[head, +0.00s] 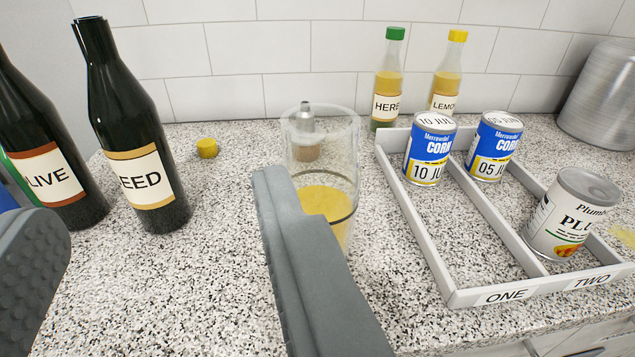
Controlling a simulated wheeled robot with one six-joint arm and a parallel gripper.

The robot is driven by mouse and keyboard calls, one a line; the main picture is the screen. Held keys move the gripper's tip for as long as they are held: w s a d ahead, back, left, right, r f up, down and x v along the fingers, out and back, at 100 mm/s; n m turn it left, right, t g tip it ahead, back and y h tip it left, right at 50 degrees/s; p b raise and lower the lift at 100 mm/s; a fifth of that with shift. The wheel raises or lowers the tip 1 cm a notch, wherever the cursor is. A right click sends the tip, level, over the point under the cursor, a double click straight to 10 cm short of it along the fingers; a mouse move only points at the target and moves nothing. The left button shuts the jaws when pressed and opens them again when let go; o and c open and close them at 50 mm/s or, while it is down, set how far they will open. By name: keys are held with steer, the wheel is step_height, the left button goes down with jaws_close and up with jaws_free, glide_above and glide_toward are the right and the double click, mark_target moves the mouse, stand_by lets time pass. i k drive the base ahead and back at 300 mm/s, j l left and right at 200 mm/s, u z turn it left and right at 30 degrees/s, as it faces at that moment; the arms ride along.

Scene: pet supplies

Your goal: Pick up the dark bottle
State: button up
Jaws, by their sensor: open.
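Two dark bottles stand upright on the speckled counter at the left. One dark bottle (137,122) has a cream label with a gold band reading "EED", its start turned out of sight. The other dark bottle (45,165) has a label reading "LIVE" and is cut by the left edge. My gripper (160,215) is open, its two grey fingers wide apart in the foreground. The "EED" bottle shows between the fingers, farther away and apart from them. The left finger hides part of the counter near the "LIVE" bottle.
A clear glass container (327,200) with yellow contents stands right behind the right finger. A yellow cap (207,148) lies on the counter. A white divided tray (462,295) holds several cans at right. Two small bottles (387,85) stand by the tiled wall.

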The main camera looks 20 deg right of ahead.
mark_target(124, 119)
steer(key=k+l+u, duration=0.4)
steer(key=l, duration=0.25)
steer(key=k+l+u, duration=0.45)
steer(key=l, duration=0.15)
